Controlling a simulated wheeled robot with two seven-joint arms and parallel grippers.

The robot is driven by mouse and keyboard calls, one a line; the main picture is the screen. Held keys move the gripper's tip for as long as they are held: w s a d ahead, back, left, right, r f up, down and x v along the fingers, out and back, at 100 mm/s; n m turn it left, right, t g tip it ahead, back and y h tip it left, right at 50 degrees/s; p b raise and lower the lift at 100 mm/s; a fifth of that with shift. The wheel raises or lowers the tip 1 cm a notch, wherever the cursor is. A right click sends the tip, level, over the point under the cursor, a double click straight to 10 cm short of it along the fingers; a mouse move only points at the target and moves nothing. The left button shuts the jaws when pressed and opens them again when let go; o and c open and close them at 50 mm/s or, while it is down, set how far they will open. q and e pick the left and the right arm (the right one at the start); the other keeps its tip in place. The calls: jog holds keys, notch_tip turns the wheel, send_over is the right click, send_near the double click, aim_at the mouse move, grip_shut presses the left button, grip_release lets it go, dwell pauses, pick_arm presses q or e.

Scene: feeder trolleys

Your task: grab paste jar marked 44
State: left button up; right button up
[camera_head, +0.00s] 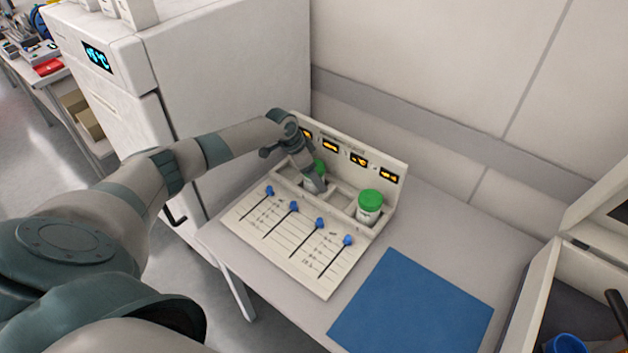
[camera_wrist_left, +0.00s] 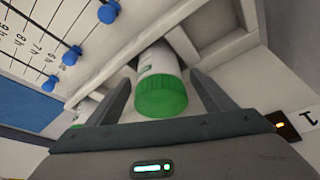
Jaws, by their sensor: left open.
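A white jar with a green lid (camera_wrist_left: 160,93) stands in a compartment of the feeder unit. It lies between the two open fingers of my left gripper (camera_wrist_left: 163,98) in the left wrist view, with a gap on each side. In the head view the same jar (camera_head: 319,166) is mostly hidden behind my left gripper (camera_head: 314,183). A second white jar with a green lid (camera_head: 369,206) stands in the rightmost compartment. I cannot read a number 44 on either jar. My right gripper is not in view.
The feeder unit (camera_head: 285,240) has several blue-knobbed sliders in front and small orange displays along its back panel. A blue mat (camera_head: 412,308) lies on the grey table. A white cabinet (camera_head: 235,70) stands at left, and an open box (camera_head: 540,300) at right.

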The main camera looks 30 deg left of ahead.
pick_arm(q)
jog(key=shift+c, duration=0.6)
jog(key=c, duration=1.5)
jog(key=shift+r, duration=0.1)
jog(key=shift+w+r+b, duration=0.1)
jog(key=shift+r+b, duration=0.3)
jog(key=shift+r, duration=0.25)
notch_tip(320, 180, up, 3)
jog(key=shift+f+b, duration=0.1)
jog(key=shift+b, duration=0.55)
jog(key=d+r+b, duration=0.1)
jog(key=d+r, duration=0.1)
jog(key=d, duration=0.1)
jog(key=s+d+r+b, duration=0.1)
jog(key=d+r, duration=0.1)
jog(key=d, duration=0.1)
jog(key=s+d+r, duration=0.1)
jog(key=d+r, duration=0.1)
jog(key=d, duration=0.2)
jog(key=shift+s+b, duration=0.2)
jog(key=shift+b, duration=0.2)
jog(key=shift+s+d+r, duration=0.2)
jog(key=shift+d+r, duration=0.25)
jog(key=shift+d, duration=0.25)
